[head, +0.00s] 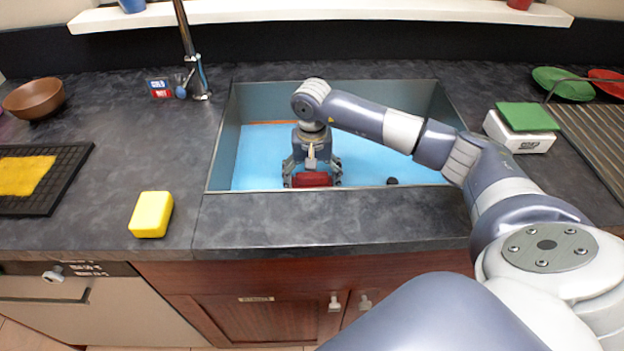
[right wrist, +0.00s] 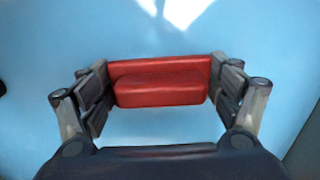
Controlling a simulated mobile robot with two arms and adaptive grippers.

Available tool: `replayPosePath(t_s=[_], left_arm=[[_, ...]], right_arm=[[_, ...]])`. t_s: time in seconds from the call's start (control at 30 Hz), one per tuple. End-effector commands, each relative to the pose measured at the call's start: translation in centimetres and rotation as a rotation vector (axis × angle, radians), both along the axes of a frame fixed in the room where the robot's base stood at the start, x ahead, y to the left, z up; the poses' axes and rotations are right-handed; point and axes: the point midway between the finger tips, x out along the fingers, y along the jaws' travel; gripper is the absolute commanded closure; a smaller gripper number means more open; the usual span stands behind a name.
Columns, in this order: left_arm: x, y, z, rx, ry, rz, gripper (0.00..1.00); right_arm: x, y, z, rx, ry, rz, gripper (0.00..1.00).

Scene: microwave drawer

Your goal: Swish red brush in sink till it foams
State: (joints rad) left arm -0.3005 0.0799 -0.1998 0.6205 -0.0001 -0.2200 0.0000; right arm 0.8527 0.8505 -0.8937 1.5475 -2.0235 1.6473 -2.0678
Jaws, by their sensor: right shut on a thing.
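The red brush (head: 312,179) is inside the sink, low over the blue surface at the bottom. My right gripper (head: 312,174) points down into the sink (head: 225,150) and is shut on the brush. In the right wrist view the red brush (right wrist: 160,88) lies between the two fingers of my right gripper (right wrist: 160,90), one finger at each end. Whether the brush touches the bottom cannot be told. The blue surface is smooth and no foam shows on it. My left gripper is not in view.
A faucet (head: 195,70) stands behind the sink's left corner. A yellow sponge (head: 151,214) lies on the front left counter. A green sponge (head: 527,116) rests on a white box right of the sink. A brown bowl (head: 34,98) and black rack (head: 62,190) are at left.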

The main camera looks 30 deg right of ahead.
Motion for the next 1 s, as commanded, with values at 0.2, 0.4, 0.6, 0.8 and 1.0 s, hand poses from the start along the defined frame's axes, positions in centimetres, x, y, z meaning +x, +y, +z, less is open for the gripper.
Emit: replayPosePath(t_s=[0.2,0.4,0.6,0.8,1.0], left_arm=[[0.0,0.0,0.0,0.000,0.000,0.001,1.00],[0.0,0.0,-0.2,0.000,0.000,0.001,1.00],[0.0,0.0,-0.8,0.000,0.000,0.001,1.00],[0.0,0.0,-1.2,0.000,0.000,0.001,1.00],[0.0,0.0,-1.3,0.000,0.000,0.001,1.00]], right_arm=[[0.0,0.0,0.0,-0.001,-0.001,0.000,0.36],[0.4,0.6,-0.1,0.002,-0.001,0.001,0.36],[1.2,1.9,-0.1,0.001,-0.002,0.002,0.36],[2.0,3.2,-0.1,0.001,-0.001,0.002,0.36],[1.9,3.0,0.0,-0.001,0.000,-0.001,0.36]])
